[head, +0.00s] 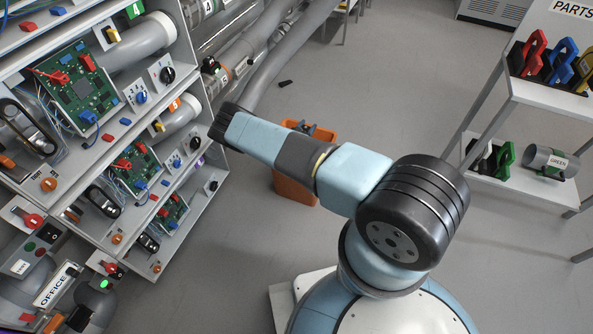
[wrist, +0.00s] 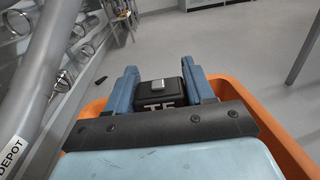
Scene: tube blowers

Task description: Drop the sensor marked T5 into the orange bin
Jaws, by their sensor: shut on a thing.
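The orange bin (head: 297,190) stands on the floor in the head view, partly hidden behind my arm. In the wrist view its rim (wrist: 287,143) shows to both sides of my gripper. My gripper (wrist: 163,86) is shut on a small black sensor (wrist: 155,94) with a grey block on top. White lettering on its front reads as T5, its lower part cut off by my gripper body. The sensor appears over the bin's opening; its height above the bin is hard to tell. In the head view the gripper is mostly hidden behind my arm.
A rack with circuit boards (head: 85,88), knobs and pipes stands at the left. A small dark object (head: 285,84) lies on the floor. Floor around the bin's right is clear.

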